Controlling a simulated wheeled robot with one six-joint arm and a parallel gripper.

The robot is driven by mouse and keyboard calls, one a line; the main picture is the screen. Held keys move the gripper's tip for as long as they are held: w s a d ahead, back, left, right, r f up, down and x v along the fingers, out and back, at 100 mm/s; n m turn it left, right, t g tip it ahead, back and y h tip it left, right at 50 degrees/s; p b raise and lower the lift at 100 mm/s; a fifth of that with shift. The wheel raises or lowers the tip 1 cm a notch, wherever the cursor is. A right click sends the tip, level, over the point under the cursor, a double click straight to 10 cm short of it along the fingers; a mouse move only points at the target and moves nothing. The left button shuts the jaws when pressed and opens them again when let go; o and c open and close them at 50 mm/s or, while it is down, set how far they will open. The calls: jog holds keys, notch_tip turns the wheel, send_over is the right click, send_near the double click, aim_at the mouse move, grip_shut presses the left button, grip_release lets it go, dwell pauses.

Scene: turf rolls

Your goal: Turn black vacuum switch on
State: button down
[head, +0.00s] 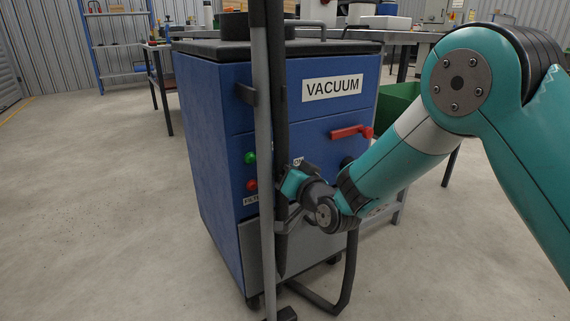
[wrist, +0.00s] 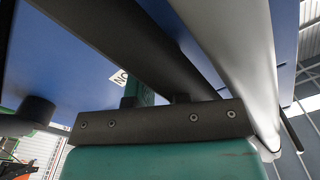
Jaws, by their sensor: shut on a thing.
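The blue vacuum cabinet (head: 222,135) stands upright in the head view, with a VACUUM label on its front. A small ON label (head: 298,161) on the front is partly covered; it also shows in the wrist view (wrist: 120,78). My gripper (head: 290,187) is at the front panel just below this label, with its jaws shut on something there. That fits the black vacuum switch, but the switch and the fingertips are hidden behind the hose and my wrist. The switch's setting cannot be told.
A black hose (head: 281,120) and a grey pipe (head: 262,120) stand close before my gripper and cross the wrist view. A red handle (head: 352,131) and black knob (head: 347,161) are at right. Green (head: 250,158) and red (head: 251,184) buttons are at left. Floor at left is clear.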

jog(key=m+p, duration=0.3)
jog(key=shift+r+m, duration=0.15)
jog(key=shift+m, duration=0.25)
jog(key=m+p, duration=0.3)
jog(key=shift+d+m, duration=0.1)
jog(key=shift+m, duration=0.2)
jog(key=m+p, duration=0.4)
jog(key=shift+f+m, duration=0.3)
jog(key=shift+f, duration=0.05)
jog(key=c, duration=1.1)
grip_release()
